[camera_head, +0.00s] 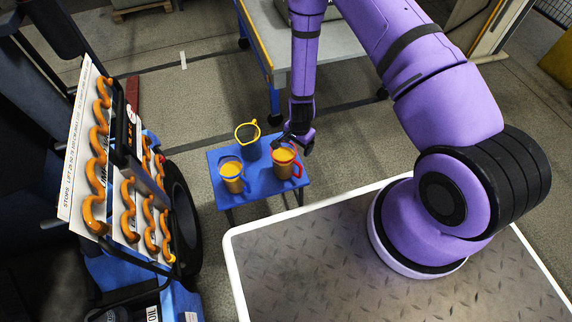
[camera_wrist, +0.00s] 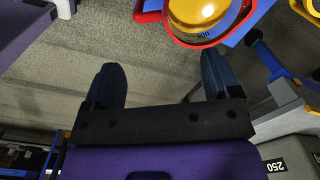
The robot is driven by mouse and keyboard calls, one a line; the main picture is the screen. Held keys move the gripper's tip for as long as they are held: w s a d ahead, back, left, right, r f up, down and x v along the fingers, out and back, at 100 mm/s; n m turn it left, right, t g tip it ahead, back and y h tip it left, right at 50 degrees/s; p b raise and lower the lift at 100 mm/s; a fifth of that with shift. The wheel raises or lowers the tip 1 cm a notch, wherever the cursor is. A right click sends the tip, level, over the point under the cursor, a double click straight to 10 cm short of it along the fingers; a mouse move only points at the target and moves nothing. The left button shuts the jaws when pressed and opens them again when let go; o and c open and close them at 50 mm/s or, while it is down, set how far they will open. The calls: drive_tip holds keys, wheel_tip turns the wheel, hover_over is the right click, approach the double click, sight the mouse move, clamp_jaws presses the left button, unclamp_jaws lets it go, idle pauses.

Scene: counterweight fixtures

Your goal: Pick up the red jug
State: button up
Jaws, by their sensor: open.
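The red jug (camera_head: 285,162) has a red rim and handle, a brownish body and yellow contents. It stands upright at the right of the small blue table (camera_head: 226,203). In the wrist view the red jug (camera_wrist: 181,40) is at the top, cut off by the edge, with its red handle to the left. My gripper (camera_head: 291,143) is just behind the red jug in the head view. In the wrist view my gripper (camera_wrist: 157,72) has its two dark fingers apart with only floor between them; the jug lies beyond their tips.
A blue-rimmed jug (camera_head: 232,177) stands left of the red jug, and a dark jug with a yellow rim (camera_head: 250,150) stands behind. A rack with orange hooks (camera_head: 128,190) is at the left. A grey bench (camera_head: 340,45) stands behind.

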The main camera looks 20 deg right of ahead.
sight(297, 162)
drive_tip(key=shift+s+f, duration=0.3)
drive_tip(key=shift+f, duration=0.25)
drive_tip(key=shift+s+f, duration=0.3)
drive_tip(key=shift+f, duration=0.25)
wheel_tip(297, 162, down, 5)
drive_tip(key=shift+f, duration=0.2)
drive_tip(key=shift+s+a+f, duration=0.1)
drive_tip(key=shift+s+f, duration=0.05)
drive_tip(key=shift+f, duration=1.2)
drive_tip(key=shift+s+a+f, duration=0.1)
drive_tip(key=shift+f, duration=1.2)
drive_tip(key=c, duration=1.5)
